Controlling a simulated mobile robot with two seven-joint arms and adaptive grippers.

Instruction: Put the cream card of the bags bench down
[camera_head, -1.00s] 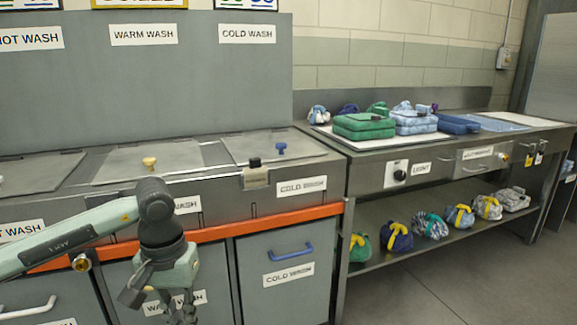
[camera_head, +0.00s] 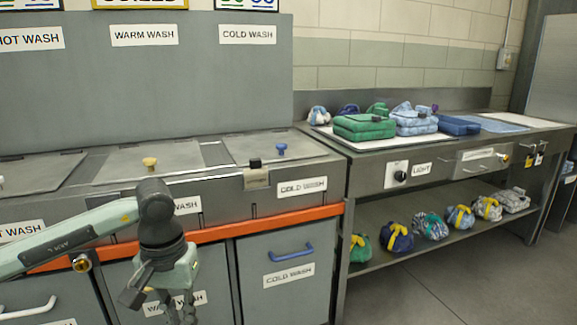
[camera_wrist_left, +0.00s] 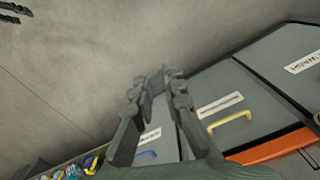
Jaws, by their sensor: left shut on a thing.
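My left gripper (camera_head: 180,314) hangs low in front of the warm wash front, at the bottom edge of the head view. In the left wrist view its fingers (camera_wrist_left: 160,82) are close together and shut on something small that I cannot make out. No cream card can be clearly picked out between them. The bags bench (camera_head: 365,158) stands at the right, well away from this gripper, with pale label plates on its front. At the top left corner of the wrist view, dark prongs that look like my right gripper (camera_wrist_left: 13,12) are partly cut off.
Folded green bags (camera_head: 364,127), light blue bags (camera_head: 415,122) and a dark blue one (camera_head: 458,126) lie on the bags bench. Several tied bundles (camera_head: 430,225) line its lower shelf. An orange rail (camera_head: 285,220) runs along the wash bench. The floor (camera_head: 440,285) is clear.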

